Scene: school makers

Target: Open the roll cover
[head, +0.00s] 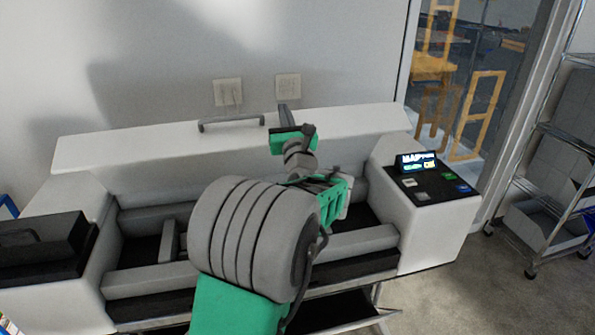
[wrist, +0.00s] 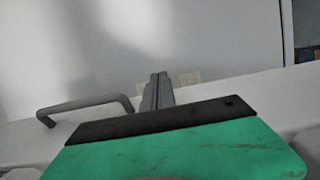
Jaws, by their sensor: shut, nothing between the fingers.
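The roll cover (head: 345,122) is a long white panel at the back of a wide white machine. It is raised, and the rollers and dark bed in front of it are exposed. Its grey bar handle (head: 231,122) sits near the top edge; it also shows in the wrist view (wrist: 85,106). My gripper (head: 283,111) is shut and empty, just right of the handle and apart from it. In the wrist view my fingers (wrist: 157,88) are together, pointing toward the wall. My arm hides part of the cover and the bed.
A control panel (head: 431,183) with a lit screen is on the machine's right end, and a black box (head: 45,247) on its left end. The wall with two outlets (head: 288,86) stands close behind. A metal shelf (head: 553,170) is at right, with clear floor before it.

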